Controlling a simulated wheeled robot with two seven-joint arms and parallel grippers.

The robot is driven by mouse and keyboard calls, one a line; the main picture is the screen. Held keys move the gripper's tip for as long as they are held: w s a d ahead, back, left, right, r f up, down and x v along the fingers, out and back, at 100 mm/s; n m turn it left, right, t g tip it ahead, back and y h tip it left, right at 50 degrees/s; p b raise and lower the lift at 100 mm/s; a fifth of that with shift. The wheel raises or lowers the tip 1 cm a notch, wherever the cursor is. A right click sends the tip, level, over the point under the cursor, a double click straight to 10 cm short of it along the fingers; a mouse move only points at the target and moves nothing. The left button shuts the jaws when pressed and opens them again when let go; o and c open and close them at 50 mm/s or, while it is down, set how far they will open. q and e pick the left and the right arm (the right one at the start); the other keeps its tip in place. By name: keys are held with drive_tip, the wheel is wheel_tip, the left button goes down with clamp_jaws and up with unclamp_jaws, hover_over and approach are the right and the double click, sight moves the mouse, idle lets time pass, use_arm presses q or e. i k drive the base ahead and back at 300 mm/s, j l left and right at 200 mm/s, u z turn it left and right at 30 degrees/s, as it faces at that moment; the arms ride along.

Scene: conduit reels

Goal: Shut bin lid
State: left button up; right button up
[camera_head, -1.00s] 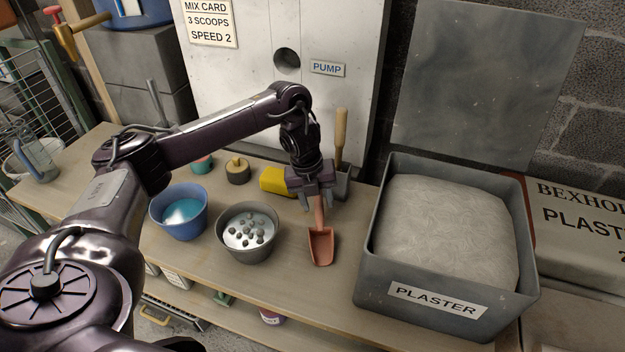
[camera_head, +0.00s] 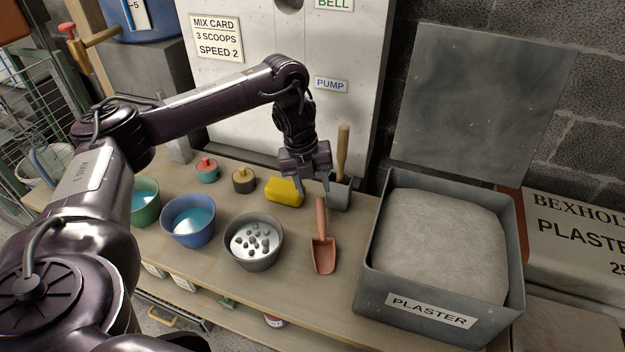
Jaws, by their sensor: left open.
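The grey plaster bin (camera_head: 418,309) stands at the right of the bench, full of pale grey plaster (camera_head: 440,243). Its grey lid (camera_head: 478,95) is up, leaning back near the block wall behind the bin. My left gripper (camera_head: 309,182) is open and empty, left of the bin and above the bench, pointing down. An orange-brown scoop (camera_head: 323,252) lies on the bench below it, apart from the jaws. My right gripper does not show.
A grey holder (camera_head: 340,194) with a wooden-handled tool and a yellow block (camera_head: 284,192) sit near the gripper. A grey bowl (camera_head: 253,262), blue bowl (camera_head: 188,237) and green bowl (camera_head: 145,209) stand left. A plaster sack (camera_head: 580,240) is right of the bin.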

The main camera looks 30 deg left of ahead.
sight(477, 104)
drive_tip(key=k, duration=1)
